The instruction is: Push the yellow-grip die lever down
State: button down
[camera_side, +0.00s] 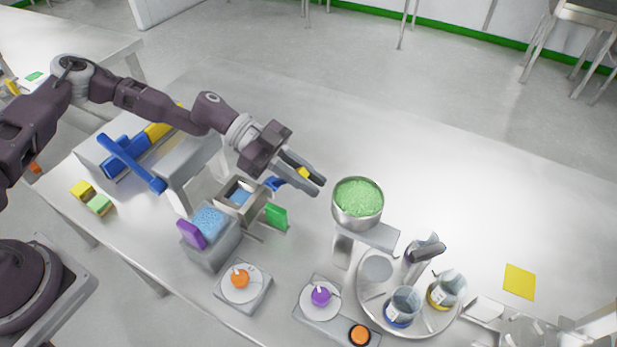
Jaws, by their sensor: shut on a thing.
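My gripper (312,184) is above the middle of the table, left of the steel bowl of green granules. Its fingers are shut on a small yellow piece, the yellow grip (303,173) of the die lever. Only a bit of the grip shows between the fingers; the rest of the lever is hidden behind the gripper, so its angle cannot be told. Left of and below the gripper is a grey open-topped box (239,199) with blue material in it. A blue handle (272,184) and a green handle (277,216) are beside this box.
The steel bowl (358,216) stands close to the fingertips. A round tray (374,304) with beakers, an orange knob (240,278) and a purple knob (320,296) are nearer the front. A long blue bar (131,162) is at left. The table behind the bowl is clear.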

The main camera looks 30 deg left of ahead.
jog(key=shift+d, duration=0.1)
jog(key=f+y, duration=0.1)
jog(key=d+f+y, duration=0.1)
jog(key=y, duration=0.1)
jog(key=f+y, duration=0.1)
jog(key=shift+d+f, duration=0.3)
jog(key=shift+d, duration=0.05)
notch_tip(320, 180, down, 2)
jog(key=y, duration=0.2)
jog(key=shift+d+y, duration=0.15)
jog(key=shift+y, duration=0.15)
jog(key=shift+f+y, duration=1.2)
jog(key=shift+f, duration=0.05)
jog(key=shift+a, duration=0.2)
jog(key=c, duration=1.4)
grip_release()
jog(key=shift+f, duration=0.1)
jog(key=shift+o, duration=0.2)
